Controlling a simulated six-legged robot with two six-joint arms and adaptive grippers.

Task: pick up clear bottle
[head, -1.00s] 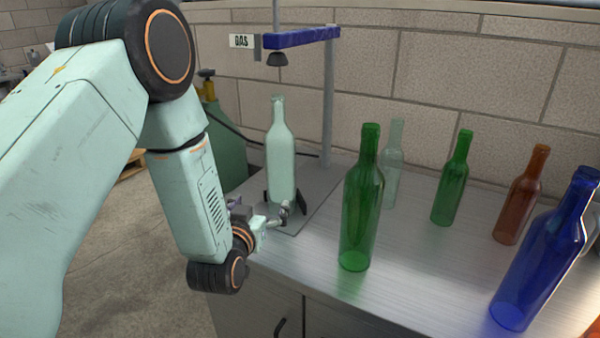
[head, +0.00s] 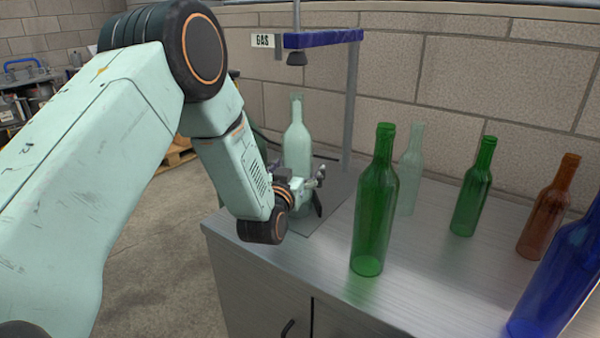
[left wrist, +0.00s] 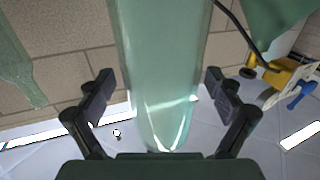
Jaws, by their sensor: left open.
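A clear, pale green-tinted bottle (head: 297,145) stands upright under the blue bracket on the metal bench. My left gripper (head: 309,193) is low at this bottle, and my wrist hides part of its base. In the left wrist view, the bottle (left wrist: 162,70) fills the middle between the two dark fingers of my left gripper (left wrist: 158,84). The fingers are open, with a visible gap on each side of the glass. A second clear bottle (head: 411,172) stands farther right, behind a green one. My right gripper is not in view.
A tall green bottle (head: 374,210), a smaller green one (head: 472,190), a brown one (head: 547,212) and a blue one (head: 562,275) stand to the right. A brick wall (head: 450,75) is behind.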

